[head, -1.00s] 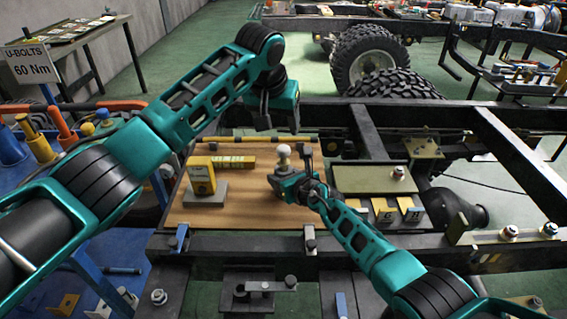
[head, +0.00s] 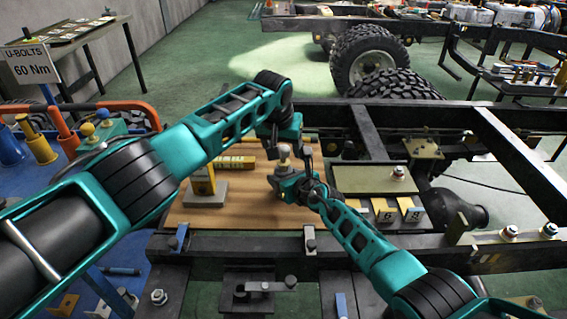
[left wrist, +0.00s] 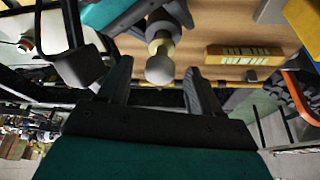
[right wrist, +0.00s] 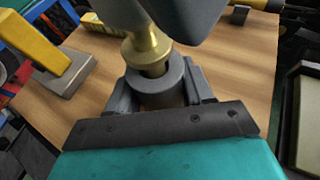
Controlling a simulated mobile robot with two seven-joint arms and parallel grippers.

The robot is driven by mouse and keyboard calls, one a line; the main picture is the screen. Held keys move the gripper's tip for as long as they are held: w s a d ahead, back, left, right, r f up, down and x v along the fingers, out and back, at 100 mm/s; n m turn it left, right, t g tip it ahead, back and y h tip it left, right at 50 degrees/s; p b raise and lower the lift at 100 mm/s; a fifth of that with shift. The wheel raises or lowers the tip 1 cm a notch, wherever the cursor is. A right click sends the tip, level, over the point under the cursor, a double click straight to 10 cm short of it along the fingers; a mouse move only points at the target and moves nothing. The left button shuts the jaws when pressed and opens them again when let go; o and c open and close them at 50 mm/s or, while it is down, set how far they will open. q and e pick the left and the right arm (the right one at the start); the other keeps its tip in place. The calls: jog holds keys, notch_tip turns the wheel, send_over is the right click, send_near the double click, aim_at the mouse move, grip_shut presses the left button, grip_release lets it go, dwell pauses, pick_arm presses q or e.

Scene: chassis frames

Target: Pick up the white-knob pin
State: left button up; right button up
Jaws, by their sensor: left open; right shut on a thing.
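Below the collar is a grey round holder (right wrist: 162,86). My right gripper (right wrist: 165,92) is shut on this grey holder, low on the board. My left gripper (head: 286,146) is open above, pointing down, with its fingertips on either side of the knob. In the right wrist view, dark parts at the top hide the knob.
A yellow gauge on a grey base (head: 207,190) and a yellow block (head: 236,162) are left of the pin on the board (head: 240,212). Numbered yellow-and-grey blocks (head: 384,211) sit to the right. Dark chassis rails (head: 420,243) frame the board.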

pick_arm(q)
jog(key=shift+x, duration=0.95)
jog(key=shift+c, duration=0.3)
grip_shut()
